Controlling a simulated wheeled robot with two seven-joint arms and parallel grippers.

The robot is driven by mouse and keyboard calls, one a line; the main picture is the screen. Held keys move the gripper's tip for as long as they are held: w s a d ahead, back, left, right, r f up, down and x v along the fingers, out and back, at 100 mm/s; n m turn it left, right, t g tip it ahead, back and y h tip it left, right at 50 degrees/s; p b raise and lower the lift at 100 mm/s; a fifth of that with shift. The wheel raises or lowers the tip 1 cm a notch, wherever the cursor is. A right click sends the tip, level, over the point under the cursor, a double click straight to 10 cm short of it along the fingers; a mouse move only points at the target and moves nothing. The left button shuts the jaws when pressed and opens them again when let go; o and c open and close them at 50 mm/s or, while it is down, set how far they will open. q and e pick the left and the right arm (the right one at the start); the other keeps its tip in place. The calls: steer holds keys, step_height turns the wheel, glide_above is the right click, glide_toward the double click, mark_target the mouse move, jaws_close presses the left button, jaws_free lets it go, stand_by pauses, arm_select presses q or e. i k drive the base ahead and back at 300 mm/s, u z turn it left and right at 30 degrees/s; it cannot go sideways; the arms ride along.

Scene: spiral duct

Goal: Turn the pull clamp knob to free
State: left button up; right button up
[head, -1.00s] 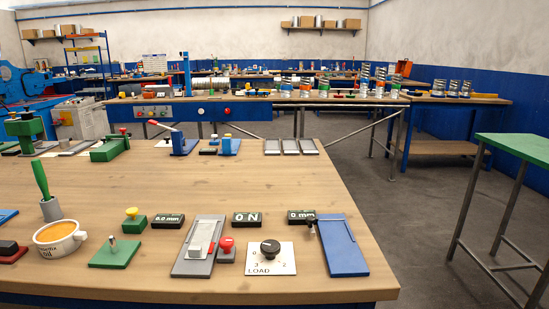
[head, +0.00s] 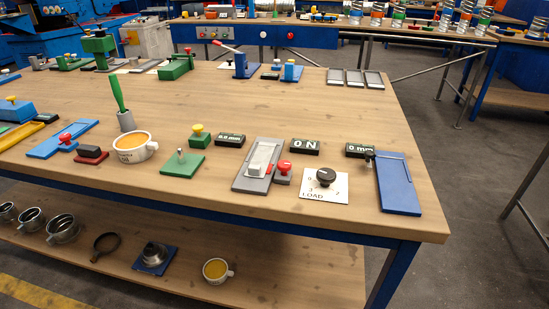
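Neither of my grippers shows in the head view. No knob carries a readable "pull clamp" label. A grey plate (head: 247,180) with a light block (head: 262,158) lies near the front right of the wooden bench. A red knob (head: 284,166) on a small grey base stands at its right side. Behind them a black display (head: 305,147) reads 0 N. To the right, a black round knob (head: 326,176) sits on a white card (head: 337,192) marked LOAD with numbers. To the left, a yellow knob (head: 198,129) stands on a green block (head: 200,140).
A blue plate (head: 400,190) and a 0 mm display (head: 360,150) are near the right edge. An orange-filled cup (head: 135,147), a green plate with a peg (head: 182,164) and a green-handled tool (head: 118,95) stand left. The bench middle is clear.

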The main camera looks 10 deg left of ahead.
mark_target(284, 166)
steer(key=u, duration=2.35)
steer(key=k, duration=0.6)
steer(key=z, duration=1.1)
steer(key=i, duration=0.35)
steer(key=u, duration=0.4)
